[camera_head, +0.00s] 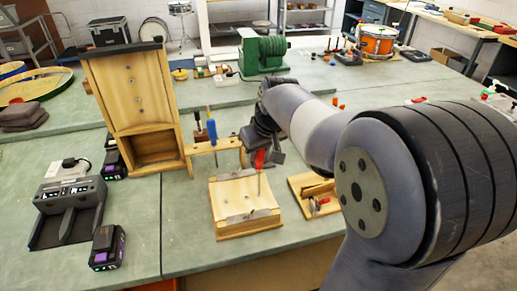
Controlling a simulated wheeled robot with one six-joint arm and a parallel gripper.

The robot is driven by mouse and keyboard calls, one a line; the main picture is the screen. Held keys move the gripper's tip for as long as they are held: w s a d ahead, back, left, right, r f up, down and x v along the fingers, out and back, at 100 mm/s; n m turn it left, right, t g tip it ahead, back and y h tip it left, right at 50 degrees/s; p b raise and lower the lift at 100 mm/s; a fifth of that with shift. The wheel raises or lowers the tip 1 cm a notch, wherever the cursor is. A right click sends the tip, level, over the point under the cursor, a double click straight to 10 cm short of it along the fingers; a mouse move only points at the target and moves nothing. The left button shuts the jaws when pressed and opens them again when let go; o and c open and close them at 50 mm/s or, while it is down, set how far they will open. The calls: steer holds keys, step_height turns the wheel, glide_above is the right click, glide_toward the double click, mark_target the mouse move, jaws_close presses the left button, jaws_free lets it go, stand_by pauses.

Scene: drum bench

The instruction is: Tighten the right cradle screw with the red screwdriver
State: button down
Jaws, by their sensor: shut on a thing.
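My gripper (263,146) is shut on the red screwdriver (260,158), above the wooden cradle block. The screwdriver is nearly upright, its handle partly hidden by the jaws. Its thin shaft points down at the right part of the block (231,195); I cannot tell whether the tip touches anything. The block has metal strips along its far and near edges. The cradle screws are too small to make out clearly, and the right one is not distinct beside the shaft.
A wooden rack (203,148) holding a blue screwdriver (211,128) stands behind the block. A tall wooden cabinet (132,95) is to its left. A small wooden tray (301,184) lies right of the block, near my arm. Chargers and batteries (107,246) lie left. The bench front edge is close.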

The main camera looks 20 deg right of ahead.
steer(key=n+y, duration=0.1)
steer(key=n, duration=0.3)
steer(key=shift+y, duration=0.3)
steer(key=n+g, duration=0.1)
steer(key=n, duration=0.2)
steer(key=shift+s+a+y, duration=0.1)
steer(key=shift+a+y, duration=0.05)
steer(key=shift+y, duration=0.25)
steer(key=shift+f+b, duration=0.4)
steer(key=shift+b, duration=0.05)
steer(key=m, duration=0.2)
steer(key=m+h, duration=0.1)
steer(key=m, duration=0.1)
steer(key=shift+m+t+h, duration=0.3)
steer(key=shift+t, duration=0.1)
steer(key=shift+p, duration=0.3)
steer(key=shift+d+f+m+h+p, duration=0.15)
steer(key=shift+m+h+p, duration=0.3)
steer(key=shift+m, duration=0.9)
steer(key=shift+d+m+h+p, duration=0.15)
steer(key=shift+m+h, duration=0.4)
steer(key=shift+m, duration=0.8)
